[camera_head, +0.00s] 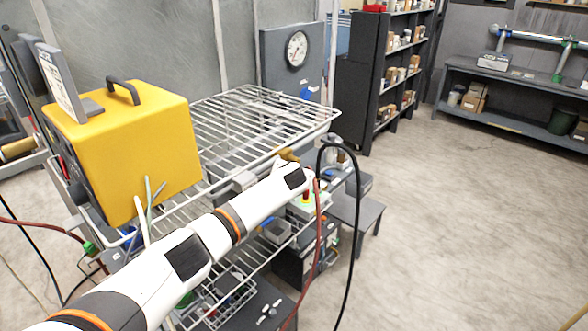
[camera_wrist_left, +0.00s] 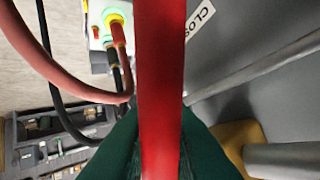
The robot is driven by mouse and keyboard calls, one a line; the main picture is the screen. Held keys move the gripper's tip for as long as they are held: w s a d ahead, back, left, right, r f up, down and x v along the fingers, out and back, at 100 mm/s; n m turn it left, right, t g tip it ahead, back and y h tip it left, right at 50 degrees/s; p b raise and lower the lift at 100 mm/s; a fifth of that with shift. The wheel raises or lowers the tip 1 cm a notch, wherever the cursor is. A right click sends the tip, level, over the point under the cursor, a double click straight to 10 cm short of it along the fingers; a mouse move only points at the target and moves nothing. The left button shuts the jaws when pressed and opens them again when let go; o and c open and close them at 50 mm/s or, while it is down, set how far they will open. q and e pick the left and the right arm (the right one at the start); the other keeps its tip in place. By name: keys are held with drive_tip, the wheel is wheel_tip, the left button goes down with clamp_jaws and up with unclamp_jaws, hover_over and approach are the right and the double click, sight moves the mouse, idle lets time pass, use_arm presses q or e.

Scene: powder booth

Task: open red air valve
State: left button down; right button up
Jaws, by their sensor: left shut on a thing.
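The red valve's handle (camera_wrist_left: 160,60) shows as a long red bar running down the middle of the left wrist view. My left gripper (camera_wrist_left: 160,135) has its two dark green fingers on either side of this bar, and it is shut on it. My right gripper is in neither view.
A yellow box (camera_head: 135,150) stands on the wire rack (camera_head: 270,105) left of my arm. A red hose (camera_wrist_left: 60,80) and a black hose hang close beside the gripper. A dark shelf (camera_head: 360,75) stands behind; the floor at right is clear.

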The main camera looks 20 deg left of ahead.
use_arm(q)
drive_tip(key=shift+s, duration=0.1)
idle(0.4)
drive_tip(key=c, duration=1.5)
unclamp_jaws()
drive_tip(key=shift+o, duration=0.3)
drive_tip(key=shift+r, duration=0.1)
